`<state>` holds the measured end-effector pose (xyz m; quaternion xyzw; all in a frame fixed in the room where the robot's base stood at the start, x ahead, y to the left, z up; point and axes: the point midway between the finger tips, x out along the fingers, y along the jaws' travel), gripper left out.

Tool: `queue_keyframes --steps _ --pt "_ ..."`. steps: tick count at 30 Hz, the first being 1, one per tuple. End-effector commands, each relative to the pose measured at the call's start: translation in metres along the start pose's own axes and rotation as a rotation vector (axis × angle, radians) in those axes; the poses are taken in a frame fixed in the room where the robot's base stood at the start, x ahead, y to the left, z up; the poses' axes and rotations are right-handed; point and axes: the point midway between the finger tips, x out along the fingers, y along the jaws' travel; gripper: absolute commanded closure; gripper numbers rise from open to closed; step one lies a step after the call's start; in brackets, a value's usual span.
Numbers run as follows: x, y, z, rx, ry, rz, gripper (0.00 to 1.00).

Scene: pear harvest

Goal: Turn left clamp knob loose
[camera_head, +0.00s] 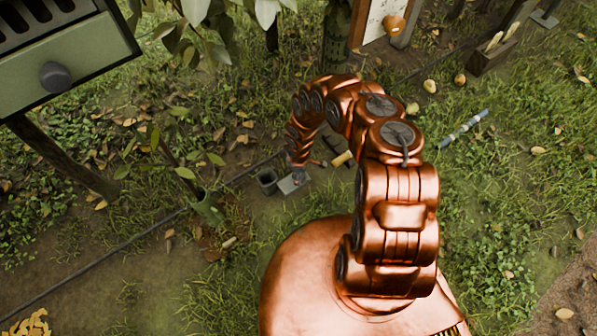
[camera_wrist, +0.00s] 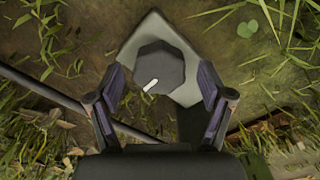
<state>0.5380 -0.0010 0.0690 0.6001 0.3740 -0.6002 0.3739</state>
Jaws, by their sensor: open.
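A dark, many-sided knob (camera_wrist: 160,65) with a short white mark sits on a pale grey plate (camera_wrist: 187,92) on the ground in the wrist view. My gripper (camera_wrist: 163,82) is open, with one finger on each side of the knob's near part. I cannot tell whether either finger touches it. In the head view the grey plate (camera_head: 291,185) shows low at the end of my arm, and the knob is not clear there. I cannot tell from these views whether this is the left clamp.
A thin dark line (camera_head: 110,252) crosses the ground. A small plant (camera_head: 190,172) and a green cabinet (camera_head: 62,62) stand to the left. Open grass lies to the right, with a grey rod (camera_head: 463,129).

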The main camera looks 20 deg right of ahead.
Motion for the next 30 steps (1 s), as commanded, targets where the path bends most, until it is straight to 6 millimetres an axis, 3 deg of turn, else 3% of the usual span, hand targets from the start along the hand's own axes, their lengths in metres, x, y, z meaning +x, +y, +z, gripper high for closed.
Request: queue_keyframes --steps 30 --pt "-0.083 0.002 0.000 0.000 0.000 0.004 0.20"
